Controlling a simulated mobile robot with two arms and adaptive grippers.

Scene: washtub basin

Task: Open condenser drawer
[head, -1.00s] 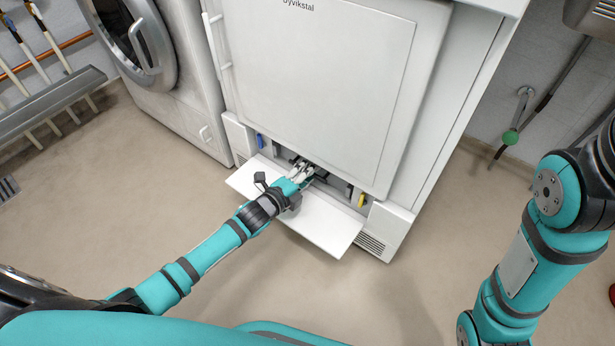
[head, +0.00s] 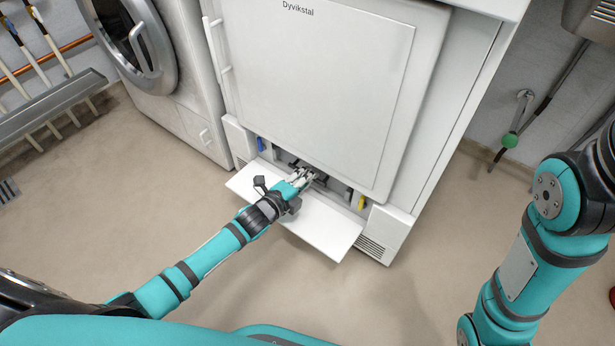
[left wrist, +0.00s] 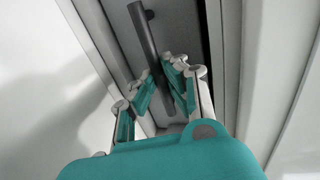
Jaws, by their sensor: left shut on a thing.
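The condenser drawer sits low in the white Dyvikstal machine (head: 325,80), in the opening behind a lowered white flap (head: 325,228). In the left wrist view a dark grey bar handle (left wrist: 146,45) runs across the drawer's grey front (left wrist: 185,30). My left gripper (head: 305,177) reaches over the flap into the opening. In the left wrist view its fingers (left wrist: 160,88) are shut on the bar handle, one on each side of it. My arm and gripper hide much of the drawer in the head view. My right gripper is out of view.
A blue latch (head: 261,144) and a yellow latch (head: 361,202) stand at the two sides of the opening. A front-loading washer (head: 160,80) stands to the left. The floor (head: 400,310) before the flap is clear.

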